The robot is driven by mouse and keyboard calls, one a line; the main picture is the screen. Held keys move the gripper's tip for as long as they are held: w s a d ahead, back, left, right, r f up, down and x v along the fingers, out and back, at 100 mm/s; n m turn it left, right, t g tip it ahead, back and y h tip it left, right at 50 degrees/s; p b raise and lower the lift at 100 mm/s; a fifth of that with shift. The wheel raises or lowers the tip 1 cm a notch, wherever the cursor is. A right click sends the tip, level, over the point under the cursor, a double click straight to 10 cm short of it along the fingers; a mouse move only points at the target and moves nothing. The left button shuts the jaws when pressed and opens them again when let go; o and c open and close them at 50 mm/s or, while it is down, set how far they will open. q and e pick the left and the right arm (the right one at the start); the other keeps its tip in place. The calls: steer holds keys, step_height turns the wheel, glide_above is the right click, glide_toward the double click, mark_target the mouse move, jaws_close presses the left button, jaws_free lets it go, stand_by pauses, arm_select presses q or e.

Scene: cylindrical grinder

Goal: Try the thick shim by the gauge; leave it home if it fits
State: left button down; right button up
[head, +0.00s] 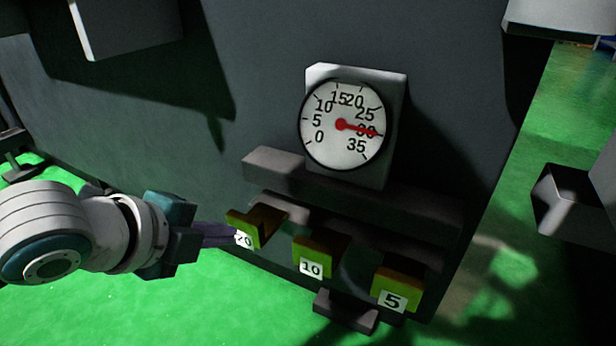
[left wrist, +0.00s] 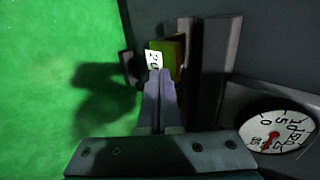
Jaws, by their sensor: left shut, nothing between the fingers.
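The gauge (head: 345,150) has a white dial, and its red needle points at about 30. It also shows, turned, in the left wrist view (left wrist: 270,134). Three yellow-green shims sit in a row below it: the thick shim labelled 20 (head: 262,222) at left, the 10 shim (head: 318,252) in the middle and the 5 shim (head: 397,284) at right. My left gripper (head: 230,236) is shut and empty, its fingertips at the label of the 20 shim, partly covering it. In the left wrist view the fingertips (left wrist: 160,76) lie just below that label; contact is unclear. My right gripper is out of view.
A dark ledge (head: 275,166) runs under the gauge, above the shims, along the grey machine wall (head: 260,60). A small dark block (head: 345,311) sticks out below the 10 shim. Green floor (head: 200,310) is open at the lower left.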

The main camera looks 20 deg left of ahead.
mark_target(259, 216)
arm_select(q)
steer(key=shift+w, duration=0.8)
steer(key=shift+s, duration=0.1)
steer(key=shift+w+r, duration=0.1)
steer(key=shift+w, duration=0.4)
steer(key=w, duration=0.4)
steer(key=shift+w+d, duration=0.2)
steer(key=shift+w, duration=0.1)
steer(key=shift+s, duration=0.1)
